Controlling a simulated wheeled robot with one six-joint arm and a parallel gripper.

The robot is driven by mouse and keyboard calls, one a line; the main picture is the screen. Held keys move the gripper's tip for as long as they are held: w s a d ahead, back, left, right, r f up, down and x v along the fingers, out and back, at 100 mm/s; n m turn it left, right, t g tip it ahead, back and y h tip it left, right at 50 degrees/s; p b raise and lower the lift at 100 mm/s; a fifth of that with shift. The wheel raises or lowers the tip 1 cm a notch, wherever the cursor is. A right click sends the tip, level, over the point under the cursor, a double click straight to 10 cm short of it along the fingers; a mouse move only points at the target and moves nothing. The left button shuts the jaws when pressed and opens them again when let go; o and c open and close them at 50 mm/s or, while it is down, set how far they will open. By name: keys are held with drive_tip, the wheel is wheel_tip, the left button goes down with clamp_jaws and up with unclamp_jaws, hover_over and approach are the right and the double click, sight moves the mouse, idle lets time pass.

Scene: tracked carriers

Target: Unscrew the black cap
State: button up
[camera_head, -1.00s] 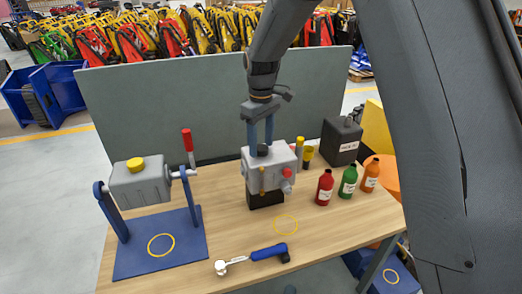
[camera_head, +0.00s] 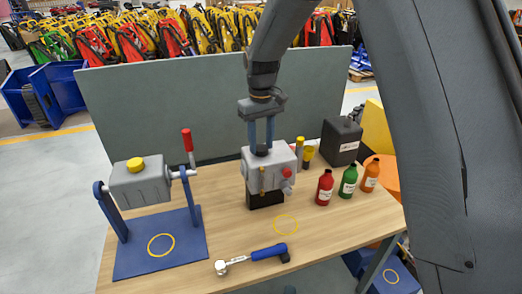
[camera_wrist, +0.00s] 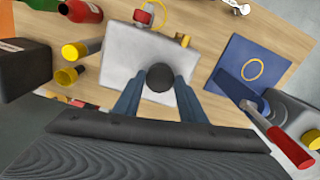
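The black cap (camera_wrist: 160,77) sits on top of a grey box-shaped unit (camera_head: 257,172) with a black base, standing on the table. It also shows in the head view (camera_head: 262,150). My gripper (camera_wrist: 160,80) points down from above, with one blue finger on each side of the cap. The fingertips look to be against the cap's sides, so the gripper appears shut on it. The cap is still at the top of the grey unit; whether its thread is loose cannot be seen.
Red (camera_head: 325,187), green (camera_head: 348,181) and orange (camera_head: 371,175) bottles and a black canister (camera_head: 341,141) stand to the right. A grey tank on a blue stand (camera_head: 190,240) is at the left. A ratchet wrench (camera_head: 252,259) lies in front. A grey panel (camera_head: 180,110) stands behind.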

drive_tip(key=shift+c, duration=0.6)
drive_tip(key=n, duration=0.7)
drive_tip(key=shift+n, duration=1.4)
drive_tip(key=shift+n, duration=1)
drive_tip(key=n, duration=0.3)
drive_tip(key=shift+n, duration=0.3)
drive_tip(key=n, duration=0.4)
